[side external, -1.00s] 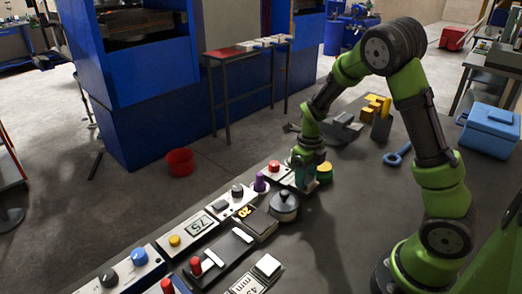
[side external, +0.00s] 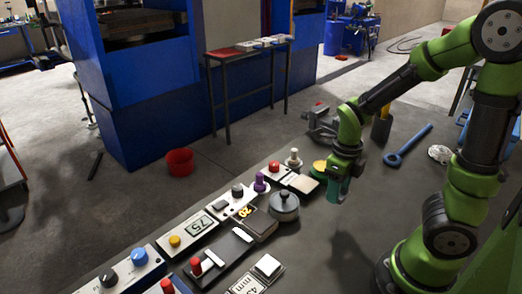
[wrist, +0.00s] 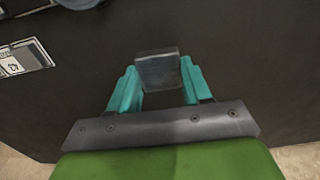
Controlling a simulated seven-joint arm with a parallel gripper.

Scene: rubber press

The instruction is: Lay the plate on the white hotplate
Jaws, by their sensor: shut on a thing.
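My gripper (side external: 337,196) is low over the dark bench, just right of the row of devices. In the wrist view its teal fingers (wrist: 158,85) are shut on a small dark grey square plate (wrist: 158,68). In the side view I cannot make out the plate. A low white unit (side external: 290,177) with a red knob and a pale flat square at its near right end lies left of my gripper, apart from it. It may be the white hotplate, but I cannot be sure. A dark-topped unit with yellow digits (side external: 258,227) stands nearer the camera.
A grey lidded pot (side external: 284,206), a purple knob (side external: 261,182) and a pale knobbed post (side external: 293,158) stand close by. A blue wrench (side external: 408,146) lies right. Bare bench lies in front of my gripper.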

